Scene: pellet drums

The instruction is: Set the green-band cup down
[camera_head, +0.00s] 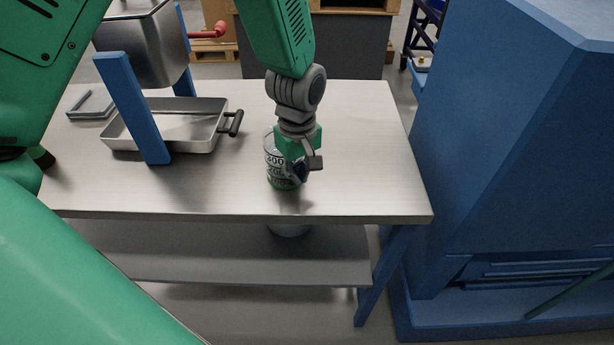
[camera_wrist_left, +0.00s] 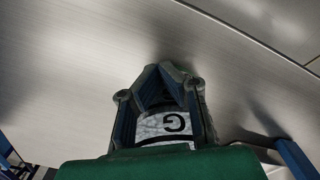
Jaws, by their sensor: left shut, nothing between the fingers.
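The cup (camera_head: 273,172) stands upright on the steel table, near its front edge. A piece of the cup with a letter "G" (camera_wrist_left: 168,126) shows behind the finger links. I cannot tell whether the fingers touch the cup. My right gripper is not in view.
The steel table (camera_head: 358,150) is clear to the right of the cup. A metal tray (camera_head: 200,143) with a dark handle and a metal hopper (camera_head: 140,48) on blue legs stand at the left. A large blue machine (camera_head: 520,150) rises past the table's right edge.

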